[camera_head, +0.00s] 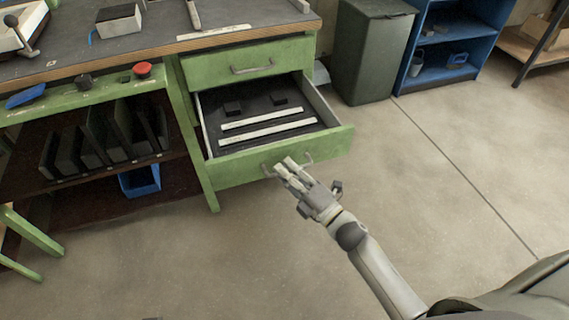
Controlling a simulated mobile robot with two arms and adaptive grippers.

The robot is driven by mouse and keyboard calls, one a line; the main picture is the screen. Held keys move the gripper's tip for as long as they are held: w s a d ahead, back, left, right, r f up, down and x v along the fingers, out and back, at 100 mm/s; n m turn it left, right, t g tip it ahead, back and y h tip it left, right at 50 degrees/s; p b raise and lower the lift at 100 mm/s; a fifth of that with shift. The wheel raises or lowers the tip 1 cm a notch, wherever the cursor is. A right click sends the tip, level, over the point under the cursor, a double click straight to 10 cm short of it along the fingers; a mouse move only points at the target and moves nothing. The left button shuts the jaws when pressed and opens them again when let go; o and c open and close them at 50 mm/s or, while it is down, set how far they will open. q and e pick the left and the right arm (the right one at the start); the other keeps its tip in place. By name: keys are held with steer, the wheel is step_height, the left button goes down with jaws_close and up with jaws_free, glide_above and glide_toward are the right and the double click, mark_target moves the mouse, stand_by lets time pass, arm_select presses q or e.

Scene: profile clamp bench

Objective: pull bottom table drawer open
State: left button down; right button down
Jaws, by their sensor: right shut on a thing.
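The bottom table drawer (235,169) is a green drawer pulled well out of the workbench. Two pale bars (268,132) and two small dark blocks (279,99) lie on its dark floor. Its handle (309,159) is a thin metal bow on the front face, partly hidden by my fingers. My right gripper (285,168) reaches in from the lower right and is shut on this handle. The upper drawer (215,68) above it is closed. My left gripper is not in view.
The bench top (160,40) carries tools and a vise-like part. A shelf of dark plates (95,145) and a blue bin (139,181) are left of the drawer. A grey-green bin (370,55) and a blue shelf (450,50) stand behind right. The floor in front is clear.

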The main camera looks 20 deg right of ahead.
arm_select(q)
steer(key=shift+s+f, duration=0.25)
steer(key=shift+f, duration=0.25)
arm_select(e)
steer(key=shift+s, duration=0.8)
steer(key=c, duration=1.8)
jaws_free()
steer(key=shift+d, duration=0.1)
steer(key=v, duration=1.2)
